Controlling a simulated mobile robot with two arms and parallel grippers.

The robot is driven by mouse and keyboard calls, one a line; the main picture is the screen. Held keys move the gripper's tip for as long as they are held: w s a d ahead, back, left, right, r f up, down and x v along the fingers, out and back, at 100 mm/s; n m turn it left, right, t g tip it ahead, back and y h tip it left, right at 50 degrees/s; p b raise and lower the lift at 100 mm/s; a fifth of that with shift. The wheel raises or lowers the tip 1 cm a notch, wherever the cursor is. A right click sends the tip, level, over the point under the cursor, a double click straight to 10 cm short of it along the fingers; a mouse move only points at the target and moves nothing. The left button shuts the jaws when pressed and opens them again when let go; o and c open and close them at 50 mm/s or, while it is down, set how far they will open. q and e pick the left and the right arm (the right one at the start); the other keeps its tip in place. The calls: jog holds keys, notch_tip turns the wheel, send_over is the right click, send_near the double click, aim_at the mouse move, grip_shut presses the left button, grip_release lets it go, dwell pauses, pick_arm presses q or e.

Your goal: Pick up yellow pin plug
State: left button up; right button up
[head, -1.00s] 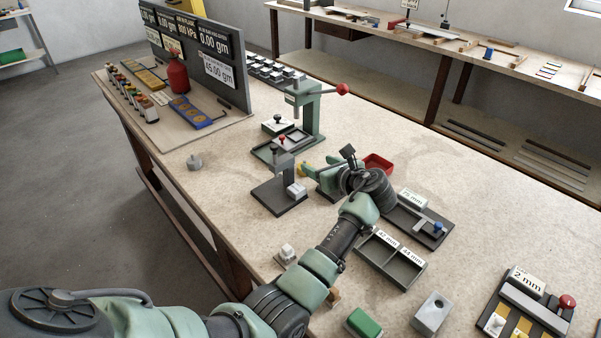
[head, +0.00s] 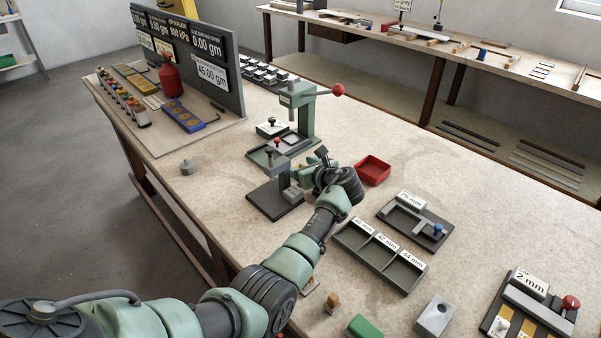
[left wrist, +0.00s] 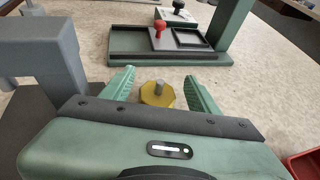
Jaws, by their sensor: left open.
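The yellow pin plug (left wrist: 157,94) shows in the left wrist view as a yellow polygonal base with a short grey pin on top. It stands on the table between the two green fingers of my left gripper (left wrist: 160,80), with a gap on each side. My left gripper also shows in the head view (head: 300,172), low beside the dark stand. It is open and holds nothing. In the head view I cannot make out the plug, which my gripper seems to hide. My right gripper is in neither view.
A dark stand with a grey block (head: 270,197) is close left of my gripper. The green lever press (head: 303,112) and its tray are just beyond. A red tray (head: 373,170) lies to the right. A divided tray (head: 378,256) is nearer me.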

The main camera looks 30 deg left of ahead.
pick_arm(q)
grip_shut()
jog(key=shift+r, duration=0.1)
